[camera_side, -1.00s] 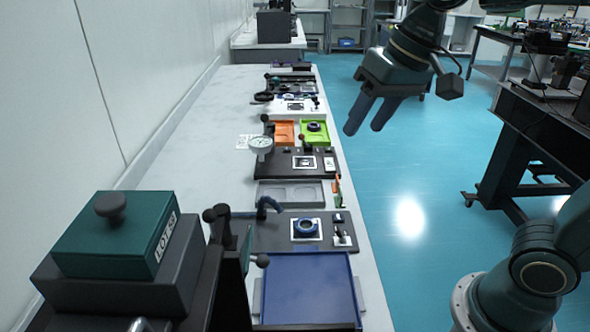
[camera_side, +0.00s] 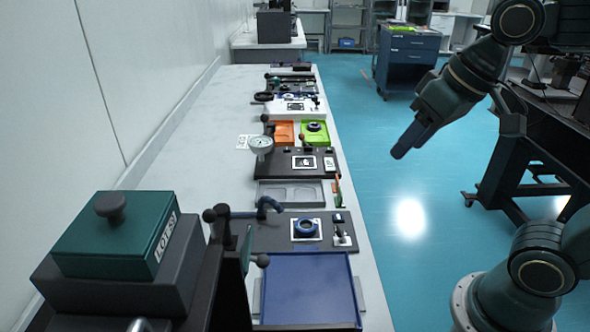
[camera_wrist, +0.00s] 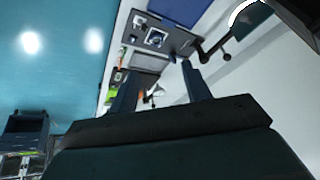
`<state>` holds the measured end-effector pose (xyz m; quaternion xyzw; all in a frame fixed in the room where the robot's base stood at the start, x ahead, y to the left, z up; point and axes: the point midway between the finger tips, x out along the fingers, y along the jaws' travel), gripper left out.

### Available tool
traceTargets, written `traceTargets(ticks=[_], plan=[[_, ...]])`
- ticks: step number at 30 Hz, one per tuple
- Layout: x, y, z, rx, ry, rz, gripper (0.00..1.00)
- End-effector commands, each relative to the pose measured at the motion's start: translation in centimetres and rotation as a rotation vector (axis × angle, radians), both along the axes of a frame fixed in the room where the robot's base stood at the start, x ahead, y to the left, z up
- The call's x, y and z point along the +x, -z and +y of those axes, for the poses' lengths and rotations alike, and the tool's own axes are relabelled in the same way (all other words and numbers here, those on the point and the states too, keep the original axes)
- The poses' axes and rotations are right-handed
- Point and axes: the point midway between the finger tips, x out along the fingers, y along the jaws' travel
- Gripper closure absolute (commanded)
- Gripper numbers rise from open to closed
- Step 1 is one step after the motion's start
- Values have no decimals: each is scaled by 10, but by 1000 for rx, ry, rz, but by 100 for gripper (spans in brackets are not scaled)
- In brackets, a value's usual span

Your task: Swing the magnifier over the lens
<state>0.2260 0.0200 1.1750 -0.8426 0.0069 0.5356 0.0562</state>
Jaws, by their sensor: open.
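A black ring (camera_side: 263,97), which looks like the magnifier, is at the left edge of a white plate (camera_side: 283,107) far along the bench. A small dark piece (camera_side: 295,106) on that plate may be the lens; it is too small to be sure. My gripper (camera_side: 404,151) hangs over the floor to the right of the bench, apart from everything. It is empty; in the wrist view my gripper (camera_wrist: 158,80) shows its two fingers spread apart. I cannot make out the black ring in the wrist view.
A white dial (camera_side: 261,143) stands by a black plate. Nearer are a blue ring (camera_side: 306,227), a blue hooked arm (camera_side: 268,205), a blue tray (camera_side: 308,290) and a green-topped box (camera_side: 115,235). Orange (camera_side: 284,133) and green (camera_side: 315,133) trays lie beyond.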

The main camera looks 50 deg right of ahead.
Motion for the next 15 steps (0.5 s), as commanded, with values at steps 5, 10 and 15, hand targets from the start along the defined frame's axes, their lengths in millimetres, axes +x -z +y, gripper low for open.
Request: traceTargets(ticks=[5, 10, 15], plan=[[-30, 17, -13, -52, -39, -35, 52], [-44, 28, -18, -83, -65, -52, 52], [-48, 31, -20, -91, -70, -53, 52]])
